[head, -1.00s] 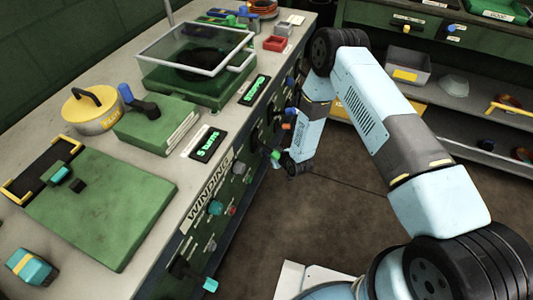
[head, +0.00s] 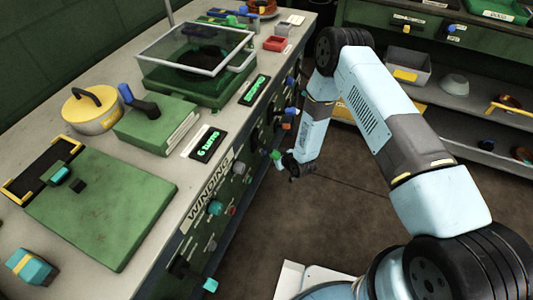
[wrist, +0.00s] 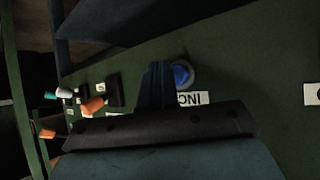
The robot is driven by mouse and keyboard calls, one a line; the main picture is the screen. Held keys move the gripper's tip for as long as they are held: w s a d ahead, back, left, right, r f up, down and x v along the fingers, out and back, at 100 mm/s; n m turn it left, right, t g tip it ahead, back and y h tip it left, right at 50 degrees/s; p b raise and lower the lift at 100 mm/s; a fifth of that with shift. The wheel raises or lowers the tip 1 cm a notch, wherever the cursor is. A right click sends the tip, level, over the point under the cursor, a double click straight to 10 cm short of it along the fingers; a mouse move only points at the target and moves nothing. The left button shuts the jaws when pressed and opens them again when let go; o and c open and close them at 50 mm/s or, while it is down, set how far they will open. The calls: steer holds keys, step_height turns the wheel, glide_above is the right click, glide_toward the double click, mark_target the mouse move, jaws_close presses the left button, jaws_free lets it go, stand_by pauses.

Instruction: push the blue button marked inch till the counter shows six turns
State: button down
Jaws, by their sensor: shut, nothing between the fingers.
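The blue button (wrist: 183,74) sits in a grey ring on the green panel in the wrist view. A white label (wrist: 192,98) beside it shows the letters INC, upside down and partly hidden. My gripper (wrist: 156,84) is shut and empty, its fingers just left of the button in that view; I cannot tell whether they touch it. In the head view my gripper (head: 286,160) is close to the front panel of the bench. I cannot make out the button there. The counter (head: 207,143) on the bench top glows green and reads 6 TURNS.
A second green display (head: 255,90) reads STOPPED. The panel marked WINDING (head: 210,191) carries several coloured knobs and levers. Orange and white knobs (wrist: 92,104) stick out left of my fingers in the wrist view. The floor (head: 330,220) beside the bench is clear.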

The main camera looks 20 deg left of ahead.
steer(key=d, duration=0.5)
steer(key=shift+s, duration=0.2)
stand_by(0.4)
stand_by(0.3)
